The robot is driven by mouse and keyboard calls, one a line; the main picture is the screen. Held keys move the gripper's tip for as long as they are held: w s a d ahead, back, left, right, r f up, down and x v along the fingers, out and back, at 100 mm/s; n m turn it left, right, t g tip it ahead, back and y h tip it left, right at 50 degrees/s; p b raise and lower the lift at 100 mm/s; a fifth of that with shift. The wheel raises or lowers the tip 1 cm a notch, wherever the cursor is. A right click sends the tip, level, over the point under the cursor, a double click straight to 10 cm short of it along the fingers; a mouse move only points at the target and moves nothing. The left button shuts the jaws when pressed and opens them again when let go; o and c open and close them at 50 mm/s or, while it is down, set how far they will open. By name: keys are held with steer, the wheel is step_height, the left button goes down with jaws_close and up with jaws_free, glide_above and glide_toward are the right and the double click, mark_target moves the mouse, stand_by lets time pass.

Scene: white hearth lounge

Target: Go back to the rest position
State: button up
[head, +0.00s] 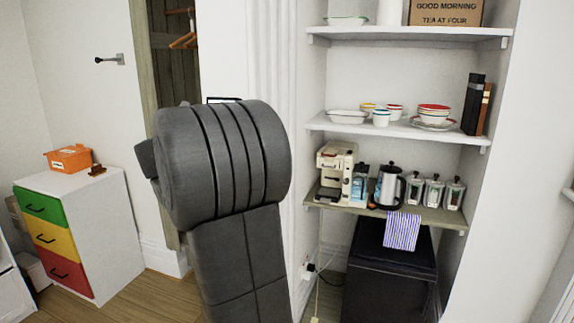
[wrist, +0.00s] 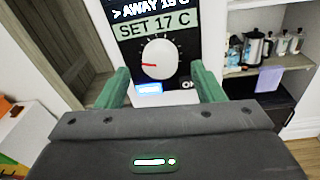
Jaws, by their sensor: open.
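In the wrist view my gripper (wrist: 163,90) is open, its two green fingers apart and nothing between them that I can see held. Beyond the fingertips is a black thermostat panel (wrist: 187,52) with a white round knob (wrist: 159,59) that has a red pointer mark. Its display reads "AWAY 15 C" and "SET 17 C". I cannot tell whether the fingers touch the panel. In the head view my dark grey arm (head: 222,165) fills the middle and hides the gripper and most of the panel.
A white drawer unit (head: 115,230) with green, yellow and red fronts stands left, bearing an orange box (head: 69,158). Right is an alcove with a coffee machine (head: 335,172), a kettle (head: 388,187), canisters and bowls on shelves. A black cabinet (head: 390,275) stands below. A black wall hook (head: 108,60) sticks out left.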

steer(key=s+a+m+b, duration=0.2)
steer(key=s+m+b, duration=0.7)
steer(key=s+b, duration=0.1)
steer(key=shift+s+a+f+t, duration=0.2)
steer(key=shift+s+t, duration=0.1)
steer(key=shift+t, duration=0.1)
stand_by(1.8)
